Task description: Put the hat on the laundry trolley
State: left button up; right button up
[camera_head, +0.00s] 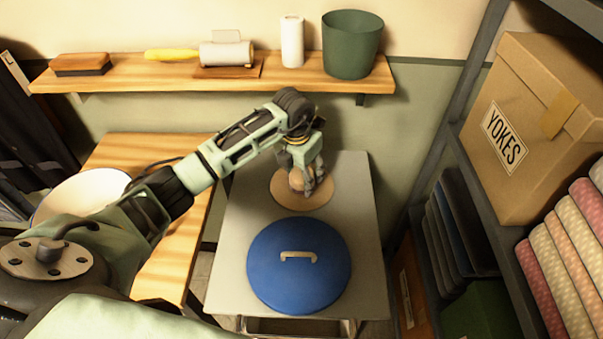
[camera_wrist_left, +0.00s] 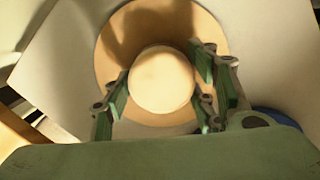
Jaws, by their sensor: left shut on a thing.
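A tan round-brimmed hat (camera_head: 287,197) is at the far end of a grey-topped surface (camera_head: 235,235), which appears to be the laundry trolley. Its brim looks flat on or very close to the top; I cannot tell if it touches. My left gripper (camera_head: 304,188) reaches down from above and is shut on the hat's crown. In the left wrist view the pale crown (camera_wrist_left: 162,80) sits between the green finger pads, with the brim (camera_wrist_left: 200,25) around it. My right gripper is not in view.
A blue round lid (camera_head: 275,270) with a pale handle covers the near part of the grey top. A wooden shelf (camera_head: 120,80) with a green pot (camera_head: 351,45) is on the wall behind. A wooden table (camera_head: 150,150) stands left; a rack with a YOKES box (camera_head: 535,120) stands right.

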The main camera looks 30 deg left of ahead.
aim_at(300, 176)
pick_arm(q)
jog(key=shift+f, duration=0.15)
jog(key=o, duration=1.2)
jog(key=shift+r, duration=0.5)
jog(key=r, duration=0.2)
jog(key=r+b, duration=0.1)
jog(key=r, duration=0.1)
jog(key=s+r, duration=0.1)
jog(key=r, duration=0.1)
jog(key=shift+a+r+b, duration=0.1)
jog(key=shift+r+b, duration=0.2)
jog(key=shift+r, duration=0.1)
